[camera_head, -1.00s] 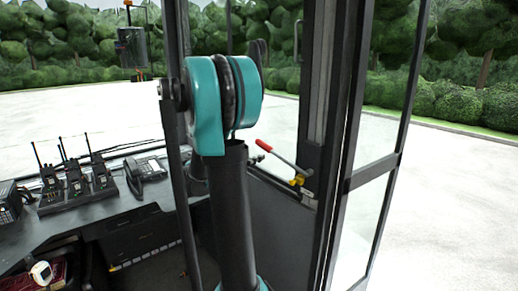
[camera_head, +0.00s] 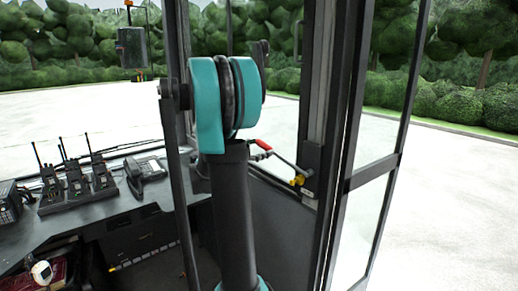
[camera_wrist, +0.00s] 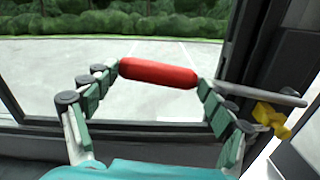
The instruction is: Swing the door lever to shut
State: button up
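The door lever has a red handle (camera_head: 264,145) on a grey rod, with a yellow part (camera_head: 297,181) at its base by the door post. In the wrist view the red handle (camera_wrist: 158,73) lies crosswise between my gripper's fingertips. My gripper (camera_wrist: 152,80) is open, with its fingers spread wide near the two ends of the handle. I cannot tell whether either fingertip touches it. The rod runs right from the handle, past the right finger, above the yellow part (camera_wrist: 270,115). In the head view my arm hides most of the gripper.
A glazed door panel (camera_head: 376,190) stands at the right beside the dark door post (camera_head: 335,130). A desk (camera_head: 130,205) at the left holds radios (camera_head: 76,180) and a telephone (camera_head: 147,170). A low panel (camera_head: 285,225) is below the lever.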

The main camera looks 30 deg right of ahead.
jog(key=shift+w, duration=0.15)
jog(key=c, duration=0.6)
jog(key=shift+r, duration=0.1)
jog(key=shift+r, duration=0.1)
jog(key=shift+d+r+m, duration=0.1)
jog(key=shift+r+m, duration=0.2)
jog(key=shift+r, duration=0.3)
jog(key=s+r+m, duration=0.8)
jog(key=s+r, duration=0.1)
jog(key=r, duration=0.4)
jog(key=shift+s+d+r+m, duration=0.25)
jog(key=shift+s+r+m, duration=0.45)
jog(key=shift+s+m, duration=1.05)
jog(key=shift+s+d+r+m, duration=0.3)
jog(key=shift+s+r+m, duration=0.4)
jog(key=shift+s, duration=2)
jog(key=shift+s+d+r+m, duration=0.25)
jog(key=shift+s+r+m, duration=0.45)
jog(key=shift+s+m, duration=1.05)
jog(key=shift+s+n, duration=0.4)
jog(key=shift+s, duration=0.05)
